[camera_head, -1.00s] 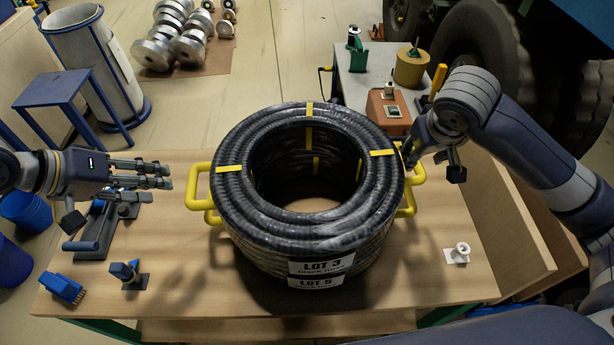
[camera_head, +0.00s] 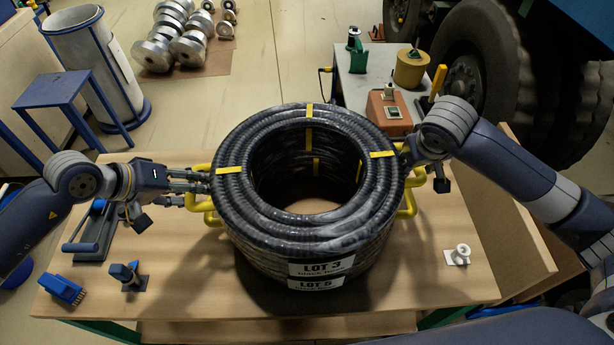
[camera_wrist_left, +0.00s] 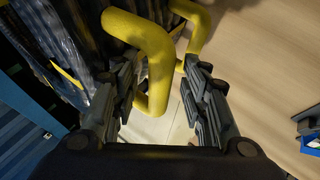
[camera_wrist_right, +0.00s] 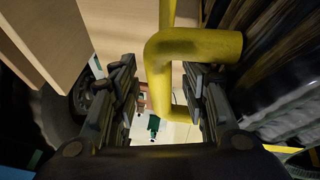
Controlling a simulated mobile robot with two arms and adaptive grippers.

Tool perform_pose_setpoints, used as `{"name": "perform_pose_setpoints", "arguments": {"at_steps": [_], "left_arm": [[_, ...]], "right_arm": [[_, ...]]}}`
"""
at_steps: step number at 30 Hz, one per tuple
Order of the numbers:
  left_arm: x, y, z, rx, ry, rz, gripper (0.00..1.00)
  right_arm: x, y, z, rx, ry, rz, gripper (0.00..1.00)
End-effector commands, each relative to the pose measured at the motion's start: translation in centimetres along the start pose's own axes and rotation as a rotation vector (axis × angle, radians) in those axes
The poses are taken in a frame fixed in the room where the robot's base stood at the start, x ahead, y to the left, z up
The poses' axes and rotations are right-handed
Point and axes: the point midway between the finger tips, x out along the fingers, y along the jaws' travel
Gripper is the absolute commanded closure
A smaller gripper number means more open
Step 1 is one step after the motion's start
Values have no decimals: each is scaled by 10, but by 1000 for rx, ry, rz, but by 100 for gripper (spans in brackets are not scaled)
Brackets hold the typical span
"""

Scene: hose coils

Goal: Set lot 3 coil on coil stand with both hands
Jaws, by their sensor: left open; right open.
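The lot 3 coil (camera_head: 232,190) is a thick ring of black hose with yellow bands and a white "LOT 3" label. It sits on top of another coil labelled lot 5 (camera_head: 316,283) on the wooden table. Yellow handles stick out on both sides. My left gripper (camera_head: 200,180) is open at the left handles; in the left wrist view a yellow handle (camera_wrist_left: 152,60) lies between its fingers. My right gripper (camera_head: 408,155) is at the right handles, partly hidden; in the right wrist view its open fingers stand either side of a yellow handle (camera_wrist_right: 200,45). No coil stand is identifiable.
On the table (camera_head: 190,290) lie a blue brush (camera_head: 62,288), a small blue-handled tool (camera_head: 128,274), a blue-handled press-like tool (camera_head: 92,235) and a white fitting (camera_head: 459,254). A grey bench (camera_head: 360,90) stands behind. The front of the table is mostly clear.

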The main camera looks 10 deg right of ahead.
Motion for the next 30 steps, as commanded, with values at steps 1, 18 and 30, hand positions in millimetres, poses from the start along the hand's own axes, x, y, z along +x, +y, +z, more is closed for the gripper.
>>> {"name": "perform_pose_setpoints", "arguments": {"at_steps": [1,18,30], "left_arm": [[0,0,0,0,0,0,59],[0,0,0,0,0,1,100],[-4,5,-4,3,9,8,100]], "right_arm": [[0,0,0,0,0,0,59],[0,0,0,0,0,0,100],[-5,2,-4,2,10,1,100]]}}
